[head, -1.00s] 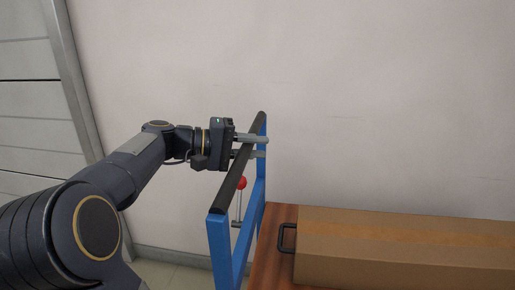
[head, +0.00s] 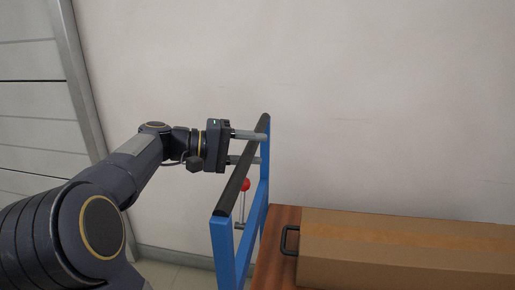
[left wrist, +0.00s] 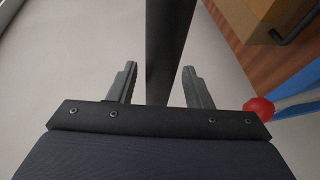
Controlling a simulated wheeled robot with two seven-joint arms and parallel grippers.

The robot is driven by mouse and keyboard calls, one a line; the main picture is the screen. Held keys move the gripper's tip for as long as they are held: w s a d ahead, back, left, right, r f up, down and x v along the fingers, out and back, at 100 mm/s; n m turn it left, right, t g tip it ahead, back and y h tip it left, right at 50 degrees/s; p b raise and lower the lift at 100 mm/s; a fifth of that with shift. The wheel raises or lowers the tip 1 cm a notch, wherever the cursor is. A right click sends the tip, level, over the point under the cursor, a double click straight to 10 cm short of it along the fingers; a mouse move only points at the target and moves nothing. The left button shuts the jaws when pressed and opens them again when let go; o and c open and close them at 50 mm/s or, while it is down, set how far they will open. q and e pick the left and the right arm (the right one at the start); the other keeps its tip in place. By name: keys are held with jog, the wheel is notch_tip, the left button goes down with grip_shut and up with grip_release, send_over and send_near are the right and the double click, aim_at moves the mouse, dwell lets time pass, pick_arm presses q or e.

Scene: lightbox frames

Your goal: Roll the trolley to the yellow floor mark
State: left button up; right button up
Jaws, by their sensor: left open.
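The trolley has a blue frame (head: 223,250) with a dark push bar (head: 232,190) across its top and a brown wooden deck (head: 284,217). My left gripper (head: 252,147) is at the far part of the bar, coming from the left, with its fingers apart. In the left wrist view, the bar (left wrist: 168,45) runs between the two open fingers of the gripper (left wrist: 160,69), with a gap on each side. No yellow floor mark is in view.
A long cardboard box (head: 400,245) lies on the deck, and a dark handle (head: 287,240) stands at its left end. A pale wall (head: 390,90) rises behind the trolley. Grey panels (head: 30,100) stand at the far left. A strip of floor (head: 175,273) shows below.

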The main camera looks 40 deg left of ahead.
pick_arm(q)
jog(key=v, duration=0.6)
jog(key=shift+p, duration=0.45)
jog(key=shift+s+a+r, duration=0.1)
jog(key=shift+s+r, duration=0.05)
jog(key=shift+r, duration=0.05)
